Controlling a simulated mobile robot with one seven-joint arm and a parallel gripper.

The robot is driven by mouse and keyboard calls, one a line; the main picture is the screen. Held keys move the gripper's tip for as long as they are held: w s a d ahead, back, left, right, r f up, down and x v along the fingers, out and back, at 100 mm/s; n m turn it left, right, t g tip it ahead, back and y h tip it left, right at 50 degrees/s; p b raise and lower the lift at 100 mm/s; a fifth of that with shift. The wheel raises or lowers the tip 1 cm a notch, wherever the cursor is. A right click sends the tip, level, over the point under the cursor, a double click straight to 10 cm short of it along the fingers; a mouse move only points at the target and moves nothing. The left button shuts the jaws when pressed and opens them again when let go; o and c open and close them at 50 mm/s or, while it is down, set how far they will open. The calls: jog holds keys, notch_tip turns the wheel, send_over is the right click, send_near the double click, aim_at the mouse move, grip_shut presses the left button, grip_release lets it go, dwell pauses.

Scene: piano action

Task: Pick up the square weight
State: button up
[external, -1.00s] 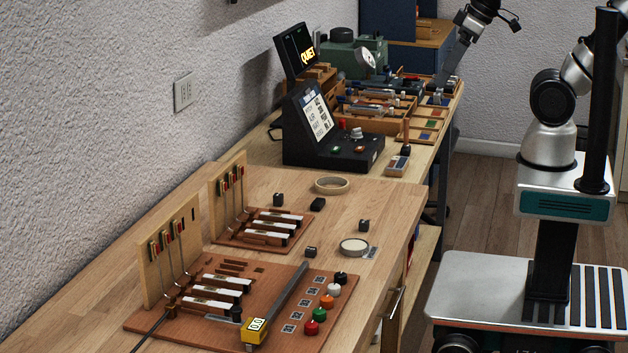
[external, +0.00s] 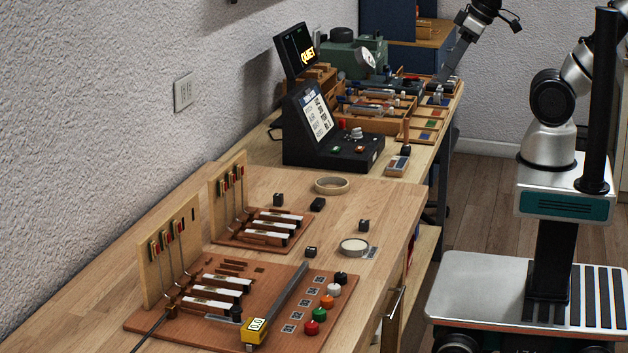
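A key board (external: 170,322) with coloured knobs and a yellow gauge (external: 255,330) fills the near table's front. A tape ring (external: 332,185) and a round dish (external: 354,246) lie behind it.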

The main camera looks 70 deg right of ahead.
jog(key=g+b, duration=0.4)
jog(key=g, duration=0.2)
send_over(364, 221)
jog(key=s, duration=0.2)
notch_tip(364, 221, down, 19)
jog(key=shift+w+a+f+b, duration=0.1)
jog(key=shift+w+f+b, duration=0.15)
jog(key=shift+f, duration=2.45)
jog(key=shift+w+d+f+b, duration=0.1)
jog(key=shift+w+f, duration=0.3)
jog(key=shift+f, duration=2.35)
jog(key=shift+w+a+f+b, duration=0.1)
jog(key=shift+w+f+b, duration=0.15)
jog(key=shift+f, duration=2.45)
grip_shut()
